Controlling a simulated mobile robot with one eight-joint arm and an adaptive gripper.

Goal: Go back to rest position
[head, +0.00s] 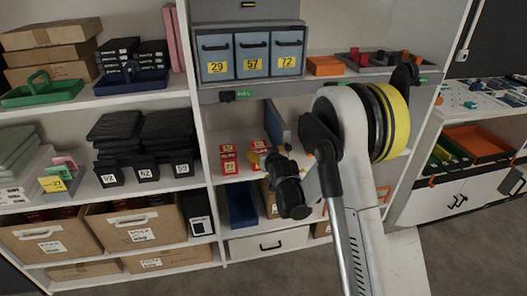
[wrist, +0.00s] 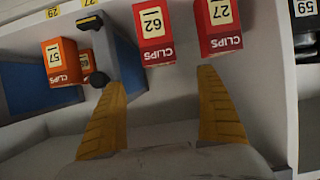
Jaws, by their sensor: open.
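My gripper (wrist: 161,80) is open in the wrist view, with two yellow fingers apart and nothing between them. Two red clips boxes stand beyond the fingertips: one labelled 62 (wrist: 153,35) and one labelled 27 (wrist: 218,28). Both appear upside down there.
An orange box labelled 57 (wrist: 60,62) stands beside a dark upright panel (wrist: 118,50). Grey drawers (head: 250,55) are above the bay; a blue bin (head: 242,205) is below. A workbench (head: 485,100) is at right.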

